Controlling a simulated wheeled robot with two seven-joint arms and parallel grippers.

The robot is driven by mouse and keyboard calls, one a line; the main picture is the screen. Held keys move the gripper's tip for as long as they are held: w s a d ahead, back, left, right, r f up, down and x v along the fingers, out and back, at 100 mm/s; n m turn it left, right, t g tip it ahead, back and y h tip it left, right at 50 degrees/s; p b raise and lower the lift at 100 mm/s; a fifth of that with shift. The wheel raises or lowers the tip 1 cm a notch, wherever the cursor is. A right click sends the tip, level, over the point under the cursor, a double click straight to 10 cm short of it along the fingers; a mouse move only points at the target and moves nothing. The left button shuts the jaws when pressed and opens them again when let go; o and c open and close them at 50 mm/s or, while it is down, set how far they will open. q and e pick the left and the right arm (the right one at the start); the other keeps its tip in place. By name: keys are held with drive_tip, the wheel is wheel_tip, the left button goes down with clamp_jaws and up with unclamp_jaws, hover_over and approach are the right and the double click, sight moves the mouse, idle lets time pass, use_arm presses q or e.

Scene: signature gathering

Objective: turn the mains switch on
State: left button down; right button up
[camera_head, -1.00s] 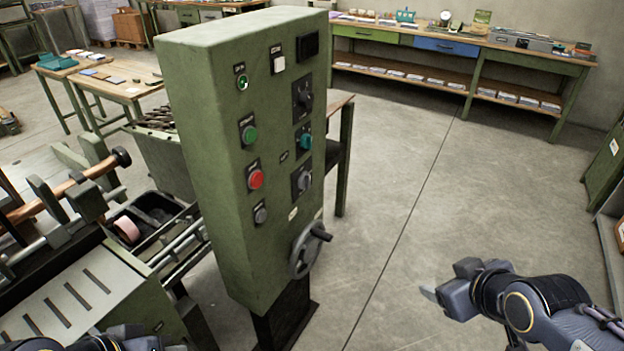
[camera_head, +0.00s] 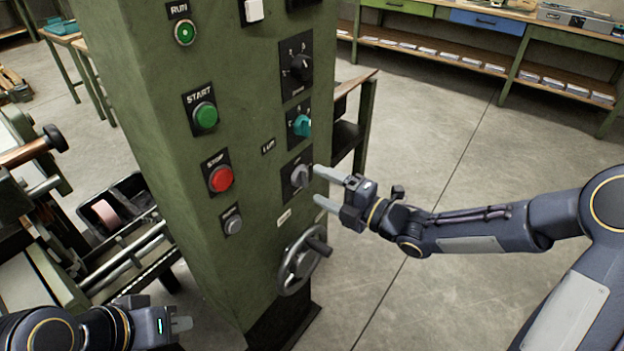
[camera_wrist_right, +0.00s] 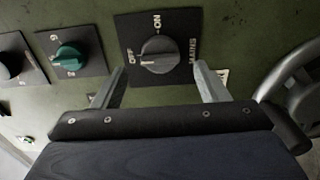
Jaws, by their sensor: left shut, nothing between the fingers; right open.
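The mains switch (camera_head: 299,175) is a grey rotary knob on a black plate, low on the right of the green cabinet's front panel. In the right wrist view the mains switch (camera_wrist_right: 157,56) shows the words OFF, ON and MAINS, and its pale mark appears to lie toward OFF. My right gripper (camera_head: 317,184) is open, its fingertips just right of the knob in the head view. In the wrist view its fingers stand on either side below the knob; contact cannot be told. My left gripper (camera_head: 184,323) is shut and empty at the lower left, away from the panel.
A teal rotary switch (camera_head: 302,125) sits above the mains switch, and a handwheel (camera_head: 301,262) juts out below it. Green start (camera_head: 205,115) and red stop (camera_head: 221,179) buttons are to the left. Open floor (camera_head: 430,180) lies right of the cabinet.

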sight(307, 180)
drive_tip(key=shift+x, duration=1.9)
drive_tip(key=shift+d, duration=0.1)
drive_tip(key=c, duration=1)
